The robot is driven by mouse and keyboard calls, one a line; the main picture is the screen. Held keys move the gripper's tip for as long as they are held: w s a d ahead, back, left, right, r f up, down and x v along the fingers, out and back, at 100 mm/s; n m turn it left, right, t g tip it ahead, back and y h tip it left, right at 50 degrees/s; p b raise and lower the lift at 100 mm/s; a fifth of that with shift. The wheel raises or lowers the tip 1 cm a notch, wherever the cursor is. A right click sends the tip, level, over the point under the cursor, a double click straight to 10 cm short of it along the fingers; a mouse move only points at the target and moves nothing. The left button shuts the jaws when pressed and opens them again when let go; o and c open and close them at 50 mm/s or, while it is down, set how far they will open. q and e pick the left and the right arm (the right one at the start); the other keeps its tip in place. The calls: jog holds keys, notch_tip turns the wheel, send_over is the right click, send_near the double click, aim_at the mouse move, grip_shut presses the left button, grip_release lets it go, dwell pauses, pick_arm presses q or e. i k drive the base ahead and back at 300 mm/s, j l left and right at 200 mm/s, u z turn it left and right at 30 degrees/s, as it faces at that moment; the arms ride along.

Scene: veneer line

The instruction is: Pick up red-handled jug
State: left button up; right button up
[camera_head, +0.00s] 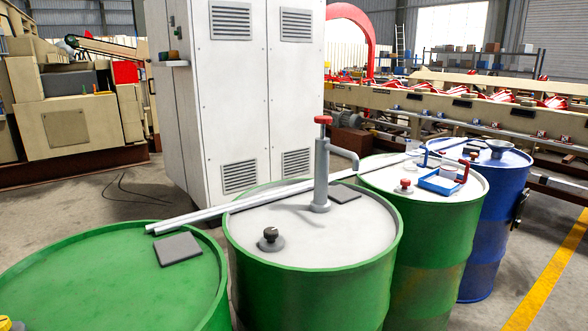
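A small clear vessel (448,172) with an upright red handle (463,170) on its right side appears to be the red-handled jug. It seems to stand in or just behind a shallow blue tray (438,187) on the pale top of the third drum (376,179). The jug is small and see-through, so its base and contents are hard to make out. Another clear vessel with a blue rim (429,151) is close behind it. Neither of my grippers is in view.
A grey hand pump (321,175) with a red knob rises from the second drum (313,295). Long pale rods (235,204) lie across the drum tops. A white cabinet (233,130) stands behind.

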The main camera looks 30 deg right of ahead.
aim_at(450, 160)
jog(key=z, duration=2.1)
jog(key=i+l+z, duration=0.1)
jog(key=z, duration=0.3)
jog(key=i+z, duration=0.25)
jog(key=z, duration=0.15)
jog(key=i+l, duration=0.1)
jog(key=i, duration=4.2)
jog(key=i+u, duration=0.15)
jog(key=u, duration=0.25)
jog(key=i+u, duration=0.15)
jog(key=u, duration=0.2)
jog(key=i+l+u, duration=0.1)
jog(key=u, duration=0.3)
